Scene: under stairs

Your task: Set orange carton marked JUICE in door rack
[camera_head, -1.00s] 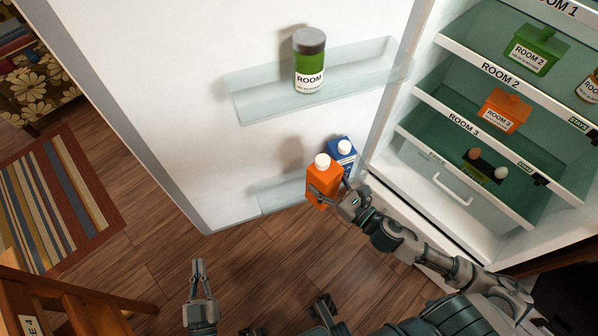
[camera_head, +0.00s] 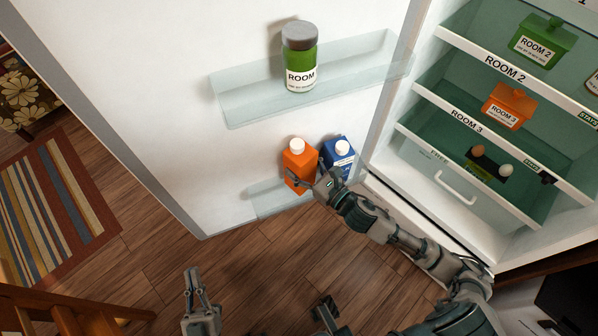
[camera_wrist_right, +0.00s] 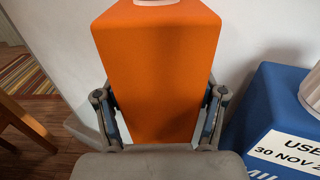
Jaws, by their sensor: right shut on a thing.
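The orange carton (camera_head: 298,160) with a white cap is upright at the lower door rack (camera_head: 262,200), left of the blue carton. My right gripper (camera_head: 308,184) is shut on the orange carton from the front. In the right wrist view the orange carton (camera_wrist_right: 157,75) stands between the two fingers. No JUICE mark shows on the faces in view. Whether its base touches the rack floor is hidden. My left gripper (camera_head: 193,282) is low in the head view, away from the rack, with its fingers pointing up; its jaw gap is unclear.
A blue carton (camera_head: 340,155) stands at the right end of the lower rack; it also shows close by in the right wrist view (camera_wrist_right: 285,110). A green jar (camera_head: 300,60) stands on the upper door rack (camera_head: 360,70). Fridge shelves with boxes and a drawer (camera_head: 450,185) lie right.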

